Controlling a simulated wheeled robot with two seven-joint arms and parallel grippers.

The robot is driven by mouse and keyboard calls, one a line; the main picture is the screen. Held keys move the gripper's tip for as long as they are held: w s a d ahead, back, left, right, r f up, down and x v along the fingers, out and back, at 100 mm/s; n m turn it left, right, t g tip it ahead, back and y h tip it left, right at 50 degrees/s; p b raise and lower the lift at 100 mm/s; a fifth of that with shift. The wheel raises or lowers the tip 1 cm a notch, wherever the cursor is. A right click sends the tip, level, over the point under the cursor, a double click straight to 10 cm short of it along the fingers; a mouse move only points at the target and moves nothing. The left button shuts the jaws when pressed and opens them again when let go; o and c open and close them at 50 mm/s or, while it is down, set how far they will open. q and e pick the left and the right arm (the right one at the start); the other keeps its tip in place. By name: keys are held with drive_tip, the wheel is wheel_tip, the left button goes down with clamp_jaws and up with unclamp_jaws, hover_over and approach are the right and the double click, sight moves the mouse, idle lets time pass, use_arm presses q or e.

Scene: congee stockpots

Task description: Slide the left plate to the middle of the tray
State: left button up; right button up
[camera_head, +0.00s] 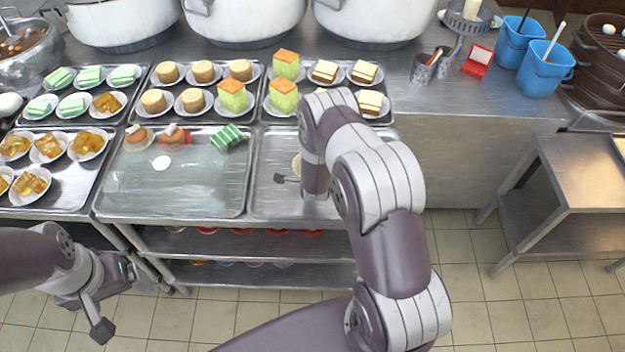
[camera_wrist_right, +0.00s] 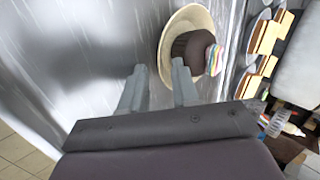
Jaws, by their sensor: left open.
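In the head view a steel tray (camera_head: 290,203) lies under my right arm, which hides much of it. A cream plate (camera_head: 297,165) shows there only partly. In the right wrist view this plate (camera_wrist_right: 170,44) holds a dark brown cupcake (camera_wrist_right: 190,50) with a rainbow-striped top. My right gripper (camera_wrist_right: 158,68) is open, one finger overlapping the plate's near rim and the other beside it over bare metal. Contact cannot be told. No second plate on this tray is clearly visible. My left gripper (camera_head: 116,300) is open and empty, low in front of the counter.
Trays of plated cakes and large pots (camera_head: 243,20) stand behind. Blue buckets (camera_head: 540,72) are at the right. The floor in front is clear.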

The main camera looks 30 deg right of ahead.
drive_tip(key=shift+s, duration=0.2)
drive_tip(key=b+v, duration=0.1)
drive_tip(key=v, duration=1.1)
drive_tip(key=shift+r, duration=0.25)
drive_tip(key=shift+a, duration=0.1)
